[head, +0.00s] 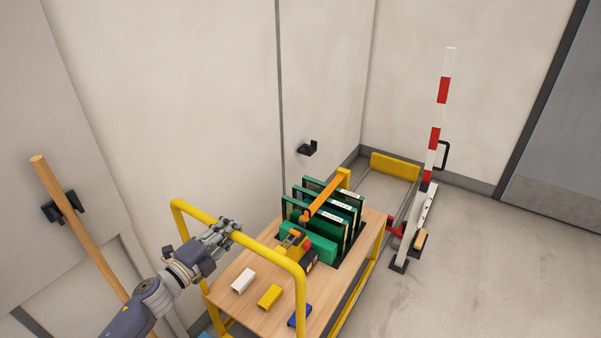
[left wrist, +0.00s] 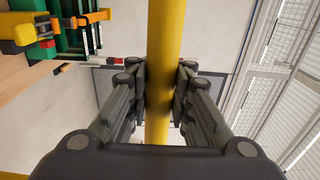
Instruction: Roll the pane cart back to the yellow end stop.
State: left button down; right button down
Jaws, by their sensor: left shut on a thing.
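The pane cart has a wooden top (head: 225,287), a yellow tubular frame and a yellow push handle (head: 302,300). Several green-framed panes (head: 333,213) stand upright on it, under an orange clamp bar (head: 325,197). My left gripper (head: 233,226) is shut on the handle's crossbar. In the left wrist view the yellow bar (left wrist: 163,60) runs between the two fingers. The yellow end stop (head: 395,166) stands low by the back wall, beyond the cart's far end, with a visible gap between. The cart hides part of the floor track. My right gripper is not in view.
A red-and-white pole (head: 436,120) stands upright right of the track, on a white post. White, yellow (head: 270,297) and blue blocks lie on the cart top. A wall runs close along the cart's left. A wooden pole (head: 75,225) leans at left. Floor at right is clear.

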pick_arm(q)
jog(key=c, duration=2)
grip_release()
jog(key=shift+s+d+f+g, duration=0.3)
jog(key=shift+s+d+f, duration=0.05)
jog(key=shift+s+f, duration=0.15)
jog(key=o, duration=0.4)
jog(key=shift+s+a+r, duration=0.1)
jog(key=shift+s+r, duration=0.05)
jog(key=shift+s, duration=0.1)
jog(key=o, duration=0.3)
jog(key=shift+s+a+r, duration=0.1)
jog(key=shift+s+r, duration=0.45)
jog(key=shift+w, duration=0.1)
jog(key=shift+w+f, duration=0.3)
jog(key=shift+w, duration=0.1)
jog(key=shift+s+a, duration=0.15)
jog(key=shift+a, duration=0.05)
jog(key=p+v, duration=0.1)
jog(key=v, duration=1.1)
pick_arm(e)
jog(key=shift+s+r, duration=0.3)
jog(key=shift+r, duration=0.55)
pick_arm(q)
jog(key=shift+p, duration=0.3)
